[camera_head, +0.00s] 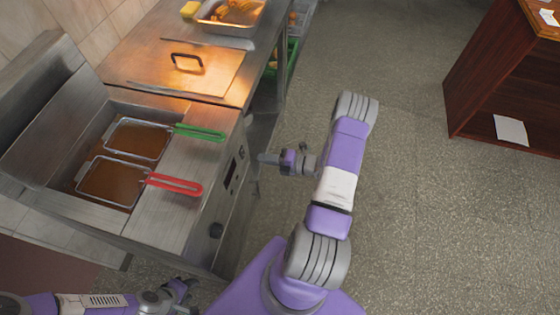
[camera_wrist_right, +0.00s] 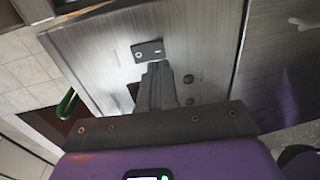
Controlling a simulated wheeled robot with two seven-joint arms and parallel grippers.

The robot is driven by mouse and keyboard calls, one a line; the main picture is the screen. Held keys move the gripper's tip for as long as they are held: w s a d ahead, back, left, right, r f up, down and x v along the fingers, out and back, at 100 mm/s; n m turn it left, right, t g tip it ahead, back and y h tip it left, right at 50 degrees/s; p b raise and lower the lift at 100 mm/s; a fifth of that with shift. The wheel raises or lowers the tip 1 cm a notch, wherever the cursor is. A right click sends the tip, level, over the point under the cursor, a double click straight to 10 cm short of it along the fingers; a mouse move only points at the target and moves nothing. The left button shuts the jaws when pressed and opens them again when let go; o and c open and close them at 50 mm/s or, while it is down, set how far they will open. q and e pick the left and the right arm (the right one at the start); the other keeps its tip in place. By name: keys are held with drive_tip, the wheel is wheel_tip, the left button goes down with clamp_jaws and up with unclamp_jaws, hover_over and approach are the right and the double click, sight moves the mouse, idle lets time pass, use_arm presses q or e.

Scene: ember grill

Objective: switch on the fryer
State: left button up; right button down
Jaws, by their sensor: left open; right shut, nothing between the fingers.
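The fryer (camera_head: 190,160) is a steel unit at the left with two oil-filled wells and baskets, one with a green handle (camera_head: 200,132) and one with a red handle (camera_head: 174,184). My right gripper (camera_head: 264,158) is shut and empty, pointing at the fryer front near the panel's far end. In the right wrist view its fingers (camera_wrist_right: 158,72) lie just below a small grey plate (camera_wrist_right: 148,52); contact cannot be told. My left gripper (camera_head: 186,289) is open at the lower left, near the fryer's near side.
A steel counter (camera_head: 130,65) with a black-handled lid (camera_head: 187,63) and a food tray (camera_head: 230,14) continues behind the fryer. A brown wooden shelf (camera_head: 480,80) stands at the far right. The grey floor (camera_head: 430,220) between is clear.

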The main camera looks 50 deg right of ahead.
sight(244, 155)
use_arm(q)
drive_tip(key=shift+f+b, duration=0.4)
drive_tip(key=shift+f, duration=0.15)
use_arm(e)
drive_tip(key=shift+x, duration=2.5)
use_arm(q)
drive_tip(key=shift+f+b, duration=0.25)
drive_tip(key=shift+b, duration=0.05)
use_arm(e)
drive_tip(key=shift+w+a, duration=0.1)
drive_tip(key=shift+w, duration=0.1)
drive_tip(key=shift+s+f, duration=0.1)
drive_tip(key=shift+s+d, duration=0.25)
drive_tip(key=shift+s, duration=0.05)
use_arm(q)
drive_tip(key=shift+s+d+r+p, duration=0.2)
drive_tip(key=shift+s+r+p, duration=0.25)
drive_tip(key=shift+r+p, duration=0.1)
use_arm(e)
drive_tip(key=s+d+f, duration=0.1)
drive_tip(key=s+d, duration=0.5)
drive_tip(key=s, duration=0.5)
drive_tip(key=shift+s+f, duration=0.3)
drive_tip(key=shift+f, duration=0.1)
